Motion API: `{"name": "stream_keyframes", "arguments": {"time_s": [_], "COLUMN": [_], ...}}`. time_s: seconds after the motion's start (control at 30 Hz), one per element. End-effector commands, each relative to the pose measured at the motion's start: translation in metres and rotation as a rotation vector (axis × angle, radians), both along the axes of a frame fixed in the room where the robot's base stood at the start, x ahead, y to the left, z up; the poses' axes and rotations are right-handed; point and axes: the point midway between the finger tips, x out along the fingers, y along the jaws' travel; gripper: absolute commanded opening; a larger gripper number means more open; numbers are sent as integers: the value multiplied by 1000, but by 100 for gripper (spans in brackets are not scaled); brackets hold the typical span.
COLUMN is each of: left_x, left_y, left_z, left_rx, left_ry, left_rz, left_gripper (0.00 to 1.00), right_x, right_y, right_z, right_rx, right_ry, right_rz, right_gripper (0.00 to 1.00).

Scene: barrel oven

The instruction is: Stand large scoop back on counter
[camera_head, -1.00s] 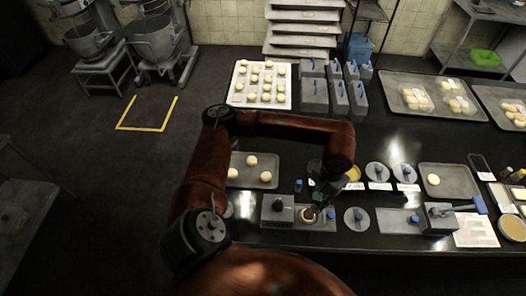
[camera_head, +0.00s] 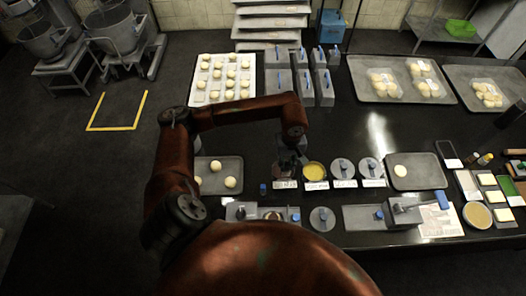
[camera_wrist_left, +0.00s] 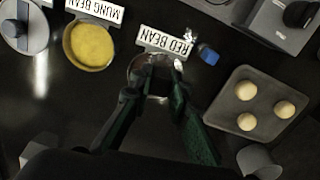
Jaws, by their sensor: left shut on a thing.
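My left gripper (camera_head: 289,160) is in the middle of the counter, by the row of filling bowls. In the left wrist view its dark green fingers (camera_wrist_left: 158,72) come together over a round, shiny rim (camera_wrist_left: 134,68), beside the RED BEAN label (camera_wrist_left: 165,40). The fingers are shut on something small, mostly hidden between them. I cannot clearly make out the large scoop, its shape or its tilt. The black counter (camera_head: 400,130) has bare surface around the gripper. My right gripper is not in view.
The yellow mung bean bowl (camera_head: 314,171) and lidded containers (camera_head: 342,168) stand right of the gripper. A small blue-topped item (camera_head: 263,189) and a dough tray (camera_head: 220,165) are left. A scale (camera_head: 240,211) and grey boxes (camera_head: 305,85) stand nearby.

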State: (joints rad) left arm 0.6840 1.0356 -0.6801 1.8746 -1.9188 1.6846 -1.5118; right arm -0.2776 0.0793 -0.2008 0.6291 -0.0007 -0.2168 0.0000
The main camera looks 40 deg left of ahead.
Motion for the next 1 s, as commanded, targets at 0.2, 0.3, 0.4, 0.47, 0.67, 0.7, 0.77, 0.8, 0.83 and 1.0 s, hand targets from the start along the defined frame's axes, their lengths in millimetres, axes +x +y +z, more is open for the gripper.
{"name": "stream_keyframes", "arguments": {"time_s": [0.2, 0.3, 0.4, 0.47, 0.67, 0.7, 0.77, 0.8, 0.83, 1.0], "left_x": [0, -4, -8, -10, -11, -11, -11, -11, -11, -12], "left_y": [63, 85, 101, 106, 111, 111, 111, 111, 111, 110], "left_z": [-26, -38, -46, -49, -57, -59, -63, -66, -68, -86], "left_rx": [5, 5, 6, 5, 4, 4, 4, 5, 5, 4], "left_ry": [11, 9, 6, 5, 3, 3, 3, 3, 3, 5], "left_rz": [608, 797, 922, 967, 1012, 1012, 1011, 1010, 1010, 1009], "left_gripper": [0, 0, 0, 0, 0, 0, 0, 0, 0, 0], "right_x": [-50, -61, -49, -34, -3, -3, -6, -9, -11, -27], "right_y": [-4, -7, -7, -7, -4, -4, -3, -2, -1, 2], "right_z": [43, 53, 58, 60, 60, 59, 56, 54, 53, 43], "right_rx": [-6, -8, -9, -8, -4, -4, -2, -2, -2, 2], "right_ry": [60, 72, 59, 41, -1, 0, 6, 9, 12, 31], "right_rz": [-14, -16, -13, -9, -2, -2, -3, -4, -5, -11], "right_gripper": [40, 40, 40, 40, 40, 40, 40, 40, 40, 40]}}
